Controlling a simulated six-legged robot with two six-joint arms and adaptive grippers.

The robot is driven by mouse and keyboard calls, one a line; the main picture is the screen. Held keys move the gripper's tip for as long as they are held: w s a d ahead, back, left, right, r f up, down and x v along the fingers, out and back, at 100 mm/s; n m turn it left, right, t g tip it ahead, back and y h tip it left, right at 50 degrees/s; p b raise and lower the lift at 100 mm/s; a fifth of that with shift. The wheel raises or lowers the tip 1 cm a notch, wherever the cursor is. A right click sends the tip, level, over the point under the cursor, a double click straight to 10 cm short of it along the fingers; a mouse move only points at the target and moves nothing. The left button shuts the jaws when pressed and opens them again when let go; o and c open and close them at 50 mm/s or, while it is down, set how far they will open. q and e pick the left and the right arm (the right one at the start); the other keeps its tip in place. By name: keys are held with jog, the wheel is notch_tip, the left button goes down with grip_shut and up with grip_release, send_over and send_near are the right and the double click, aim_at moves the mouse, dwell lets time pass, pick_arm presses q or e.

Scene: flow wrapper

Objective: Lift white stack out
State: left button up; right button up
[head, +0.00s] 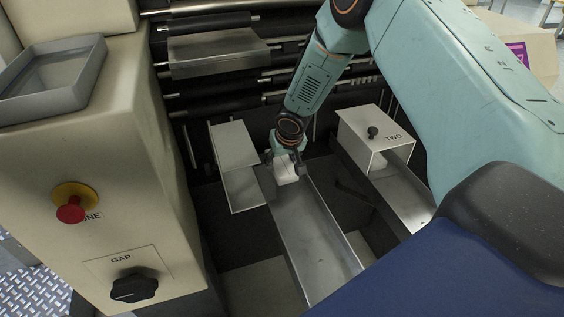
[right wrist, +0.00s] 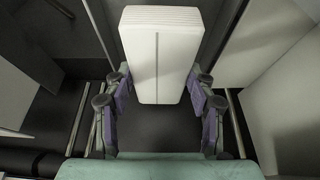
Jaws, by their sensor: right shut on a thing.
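The white stack (right wrist: 160,55) is a block of thin white layers. In the right wrist view it stands between the two finger pads of my right gripper (right wrist: 160,110), which is shut on its near part. In the head view the white stack (head: 286,171) shows small and partly covered by my right gripper (head: 284,168), at the far end of a long metal channel (head: 318,235). I cannot tell whether the stack touches the channel floor. My left gripper is not in view.
A metal box marked TWO (head: 365,140) with a black knob stands right of the channel. A pale plate (head: 235,145) is on its left. A cream cabinet with a red button (head: 71,209), a GAP dial (head: 134,287) and a grey tray (head: 55,75) stands at left. Rollers run behind.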

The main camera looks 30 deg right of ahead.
aim_at(282, 163)
jog(key=shift+r+p, duration=2.45)
jog(key=shift+r, duration=1.3)
